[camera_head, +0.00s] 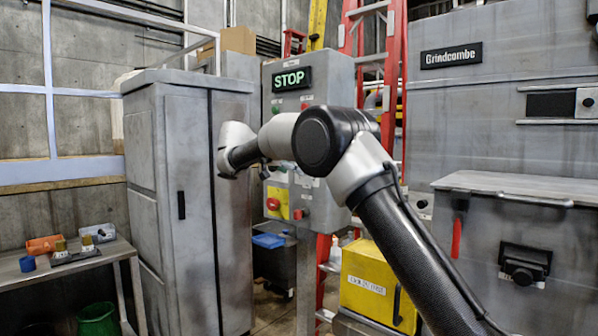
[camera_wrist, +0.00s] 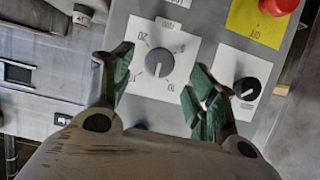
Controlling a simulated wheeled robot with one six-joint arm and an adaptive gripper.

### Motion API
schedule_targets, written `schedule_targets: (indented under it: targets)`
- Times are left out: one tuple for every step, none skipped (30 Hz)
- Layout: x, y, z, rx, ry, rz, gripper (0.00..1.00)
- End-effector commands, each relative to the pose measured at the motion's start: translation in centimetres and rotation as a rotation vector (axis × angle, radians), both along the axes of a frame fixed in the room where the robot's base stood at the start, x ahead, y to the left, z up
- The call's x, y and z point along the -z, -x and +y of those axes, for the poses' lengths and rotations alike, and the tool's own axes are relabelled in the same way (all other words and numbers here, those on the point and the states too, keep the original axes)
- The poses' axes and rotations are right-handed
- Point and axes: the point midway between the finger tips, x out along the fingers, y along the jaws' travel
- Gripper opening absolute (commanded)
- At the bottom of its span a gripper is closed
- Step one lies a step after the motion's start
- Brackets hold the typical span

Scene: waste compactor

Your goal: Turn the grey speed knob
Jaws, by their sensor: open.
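The grey speed knob (camera_wrist: 160,62) is round and sits on a white dial plate (camera_wrist: 143,85) with numbers around it, in the wrist view. My gripper (camera_wrist: 158,72) is open, with one green-padded finger to the left of the knob and one to the right. Gaps show between both fingers and the knob in the picture; how far the tips are from the panel is hard to tell. There my arm hides the knob and most of the gripper.
A black knob (camera_wrist: 248,88) sits just right of the right finger. A red button (camera_wrist: 278,6) on a yellow plate (camera_wrist: 252,22) is beyond it. A grey cabinet (camera_head: 172,200) stands left of the box, and a red ladder (camera_head: 391,90) stands behind it.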

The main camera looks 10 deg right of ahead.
Motion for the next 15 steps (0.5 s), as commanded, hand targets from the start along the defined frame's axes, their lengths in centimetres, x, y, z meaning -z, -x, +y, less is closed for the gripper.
schedule_targets:
  targets:
    - [0.4, -0.5, -0.8, 0.002, 0.001, 0.002, 0.58]
    - [0.6, -0.8, -1.2, 0.002, 0.001, 0.002, 0.58]
    - [0.9, -1.1, -1.6, 0.001, 0.001, 0.003, 0.58]
    - [1.1, -1.3, -1.9, 0.001, 0.001, 0.003, 0.58]
    - [1.2, -1.6, -2.2, 0.002, 0.001, 0.003, 0.58]
    - [1.4, -1.8, -2.6, 0.001, 0.001, 0.003, 0.58]
    - [1.5, -2.0, -2.8, 0.001, 0.001, 0.003, 0.58]
    - [1.6, -2.1, -3.0, 0.0, 0.0, 0.003, 0.58]
    - [1.7, -2.3, -3.1, 0.0, 0.0, 0.003, 0.58]
    - [1.7, -2.3, -3.2, -0.001, 0.0, 0.002, 0.58]
    - [1.8, -2.4, -3.3, -0.001, -0.001, 0.003, 0.58]
    - [1.8, -2.4, -3.4, -0.001, 0.0, 0.002, 0.58]
    - [1.8, -2.5, -3.4, -0.001, 0.0, 0.002, 0.58]
    - [1.8, -2.5, -3.4, -0.001, 0.0, 0.002, 0.58]
    - [1.8, -2.5, -3.4, -0.001, 0.0, 0.002, 0.58]
